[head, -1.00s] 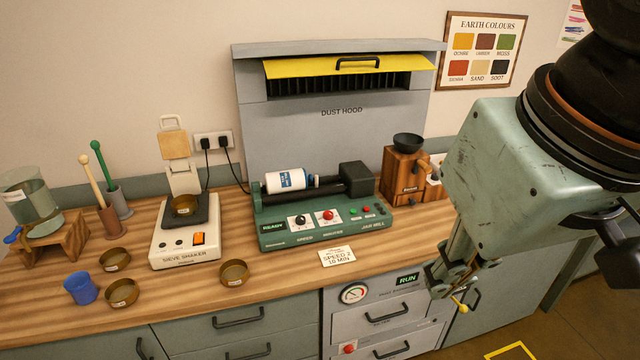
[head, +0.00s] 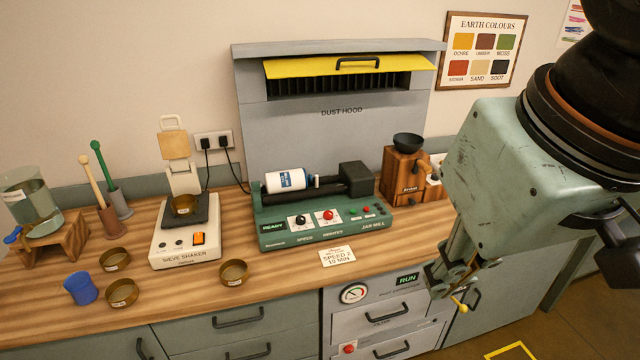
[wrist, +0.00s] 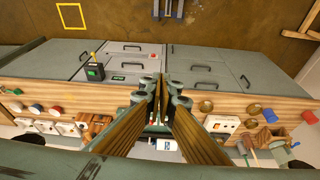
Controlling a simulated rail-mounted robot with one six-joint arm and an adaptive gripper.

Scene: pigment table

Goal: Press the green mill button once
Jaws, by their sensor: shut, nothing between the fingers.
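The green jar mill (head: 300,236) stands on the wooden bench under the dust hood, with a white jar (head: 286,181) lying on its rollers. My gripper (head: 452,282) is shut and empty, right of the mill, in front of the bench and apart from the panel. In the wrist view its fingers (wrist: 161,98) hide most of the mill.
A wooden grinder (head: 402,177) stands right of the mill, and a sieve shaker (head: 184,245) stands left. A card (head: 337,257) lies before the mill. Brass pans and a blue cup (head: 80,288) are at the left. A yellow-tipped lever (head: 459,303) shows below my gripper.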

